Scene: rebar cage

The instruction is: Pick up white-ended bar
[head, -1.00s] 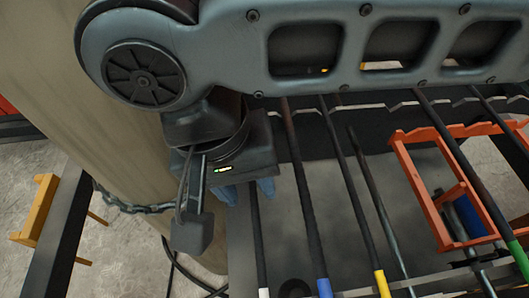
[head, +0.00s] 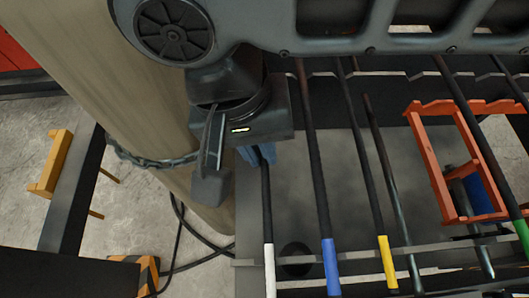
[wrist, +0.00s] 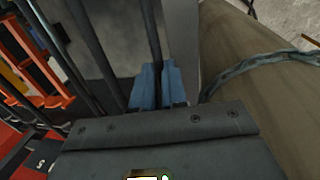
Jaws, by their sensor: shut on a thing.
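The white-ended bar (head: 266,205) is a thin dark rod with a white lower end. It lies leftmost in the row of bars, its white end by the rack's front rail. My gripper (head: 258,156) is shut on its upper part, with the blue fingers partly hidden under the wrist housing. In the wrist view my gripper (wrist: 158,72) has its two blue fingers on either side of the dark bar (wrist: 153,30). The bar's far end is hidden by my arm.
Close to the right lie a blue-ended bar (head: 318,180), a yellow-ended bar (head: 366,170) and a green-ended bar (head: 480,140). An orange frame (head: 436,170) stands on the right. A wooden post (head: 130,75) with a chain (head: 150,158) is close on the left.

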